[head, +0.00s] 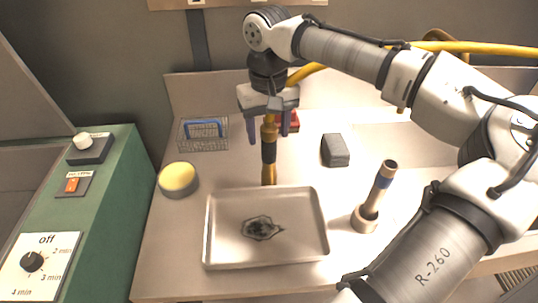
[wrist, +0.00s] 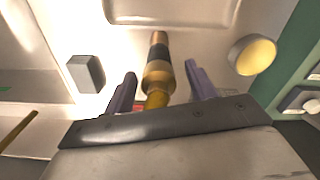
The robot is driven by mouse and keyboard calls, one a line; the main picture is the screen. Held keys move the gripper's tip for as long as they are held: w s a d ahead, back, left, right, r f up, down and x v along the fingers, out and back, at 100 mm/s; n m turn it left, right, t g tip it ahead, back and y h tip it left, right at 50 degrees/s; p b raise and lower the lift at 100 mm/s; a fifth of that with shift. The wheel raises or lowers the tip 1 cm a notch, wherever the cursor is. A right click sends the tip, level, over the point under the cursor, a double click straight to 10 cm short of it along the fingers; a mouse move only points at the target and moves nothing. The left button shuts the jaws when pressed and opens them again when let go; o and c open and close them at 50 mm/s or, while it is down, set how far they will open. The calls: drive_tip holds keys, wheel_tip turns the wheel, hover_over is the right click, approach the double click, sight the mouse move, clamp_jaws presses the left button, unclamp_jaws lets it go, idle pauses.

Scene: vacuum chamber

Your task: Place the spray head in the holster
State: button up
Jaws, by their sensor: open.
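The spray head (head: 269,145), brass with a black grip band, hangs roughly upright with its tip down near the back edge of the metal tray. A yellow hose appears to lead to its upper end. My gripper (head: 268,130) is open, with a purple finger on either side of it. In the wrist view the spray head (wrist: 158,68) lies between the spread fingers (wrist: 160,88), with a gap on both sides.
The metal tray (head: 318,240) holds a dark stain. A yellow sponge in a round dish (head: 179,177), a wire basket with a blue item (head: 203,134) and a grey block (head: 335,150) stand around it. A green control cabinet (head: 112,190) is at left.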

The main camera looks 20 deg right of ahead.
sight(269, 157)
drive_tip(key=shift+f, duration=1.5)
drive_tip(key=shift+c, duration=0.3)
clamp_jaws()
